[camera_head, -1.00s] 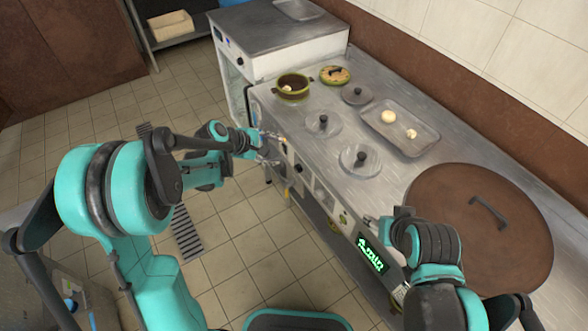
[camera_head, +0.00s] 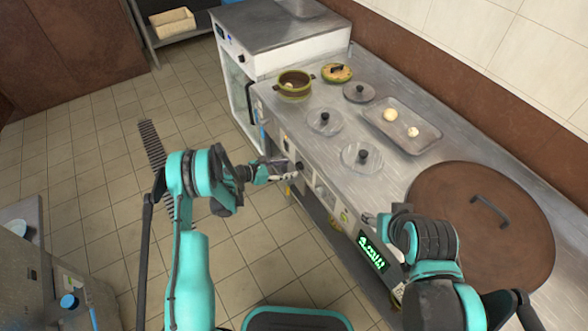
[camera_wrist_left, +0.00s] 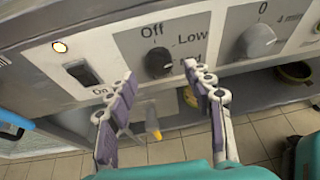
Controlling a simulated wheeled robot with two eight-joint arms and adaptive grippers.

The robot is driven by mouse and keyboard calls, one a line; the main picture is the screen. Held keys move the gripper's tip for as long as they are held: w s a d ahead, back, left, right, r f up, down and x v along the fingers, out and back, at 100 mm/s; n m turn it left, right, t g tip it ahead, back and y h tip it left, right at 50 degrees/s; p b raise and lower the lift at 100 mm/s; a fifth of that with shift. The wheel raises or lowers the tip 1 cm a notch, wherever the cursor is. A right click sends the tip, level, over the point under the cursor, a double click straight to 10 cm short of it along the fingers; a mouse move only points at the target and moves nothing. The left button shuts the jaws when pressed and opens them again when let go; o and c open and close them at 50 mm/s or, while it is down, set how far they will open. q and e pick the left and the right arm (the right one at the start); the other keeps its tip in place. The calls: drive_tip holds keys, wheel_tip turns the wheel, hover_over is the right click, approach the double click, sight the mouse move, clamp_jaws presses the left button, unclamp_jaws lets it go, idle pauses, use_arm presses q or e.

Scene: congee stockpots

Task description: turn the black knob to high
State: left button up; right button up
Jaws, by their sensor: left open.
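The black knob (camera_wrist_left: 158,62) sits on the stove's front panel, below the word Off and left of Low; another word under Low is partly covered by a finger. Its pointer direction is too small to tell. It also shows in the head view (camera_head: 299,166). My left gripper (camera_wrist_left: 158,72) is open, with one finger to the left of the knob and one to the right; I cannot tell whether either touches it. In the head view my left gripper (camera_head: 284,169) is at the panel beside the knob. My right gripper (camera_head: 370,218) is near the counter's front edge, its jaws unclear.
A grey knob (camera_wrist_left: 259,42) marked 0 lies to the right, and a black On switch (camera_wrist_left: 82,74) to the left. Pot lids (camera_head: 361,158), a tray (camera_head: 428,143) and a large brown lid (camera_head: 481,228) are on the counter.

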sight(297, 167)
use_arm(q)
drive_tip(key=shift+b+x, duration=0.45)
drive_tip(key=shift+x, duration=1.4)
drive_tip(key=shift+c, duration=0.3)
drive_tip(key=c, duration=1.1)
drive_tip(key=m+t+y, duration=0.1)
drive_tip(key=m+t, duration=0.1)
drive_tip(key=m, duration=0.1)
drive_tip(key=shift+s+d, duration=0.1)
drive_tip(key=shift+s, duration=0.05)
drive_tip(key=shift+m+t+y, duration=0.4)
drive_tip(key=shift+m+y, duration=0.1)
drive_tip(key=shift+m, duration=0.3)
